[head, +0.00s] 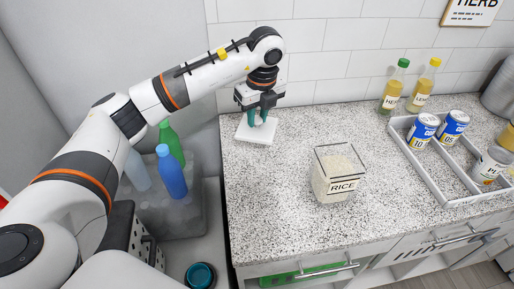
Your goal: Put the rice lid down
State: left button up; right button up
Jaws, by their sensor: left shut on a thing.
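My left gripper (261,117) is over the back left corner of the speckled counter (275,185). It points down and is shut on the white square rice lid (256,133). The lid is level and at or just above the counter; I cannot tell if it touches. The rice container (336,176) stands to the right, near the middle of the counter. It is clear, labelled RICE, open at the top and holds rice. My right gripper is not in view.
A white divided tray (447,196) with cans (423,128) stands on the right. Two yellow bottles (393,88) stand behind it against the tiled wall. Bottles (171,174) stand in a grey bin left of the counter. The counter between lid and container is clear.

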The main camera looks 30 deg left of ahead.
pick_arm(q)
notch_tip(320, 180, down, 8)
jog(key=shift+s+r+p, duration=0.1)
jog(key=shift+p, duration=0.65)
jog(key=shift+f, duration=0.35)
jog(key=shift+f, duration=0.1)
jog(key=o, duration=1)
